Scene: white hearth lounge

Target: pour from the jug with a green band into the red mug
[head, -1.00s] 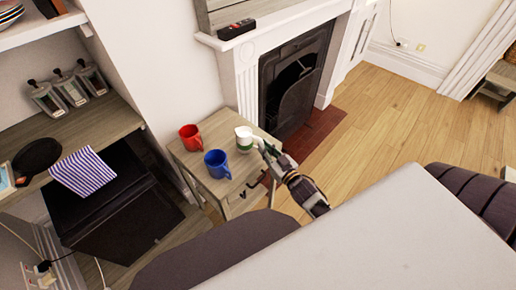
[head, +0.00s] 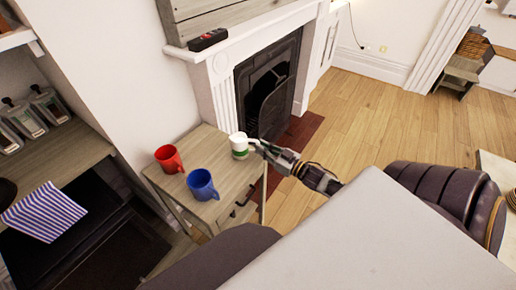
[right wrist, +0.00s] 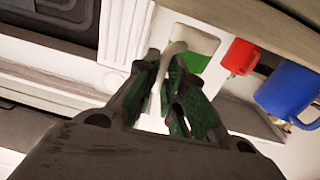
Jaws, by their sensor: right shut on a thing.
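The white jug with a green band (head: 239,146) is at the far right part of the small wooden table. My right gripper (head: 254,146) is shut on its handle from the right; the jug looks upright. In the right wrist view the fingers (right wrist: 168,78) close on the pale handle, with the jug (right wrist: 198,40) just beyond. I cannot tell whether the jug's base touches the table. The red mug (head: 168,159) stands on the table to the left; it also shows in the right wrist view (right wrist: 240,57). The inside of the jug is hidden. My left gripper is not in view.
A blue mug (head: 202,185) stands on the wooden table (head: 217,151) in front, between red mug and jug. A white fireplace (head: 221,87) rises behind the table, with a dark object (head: 208,40) on its mantel.

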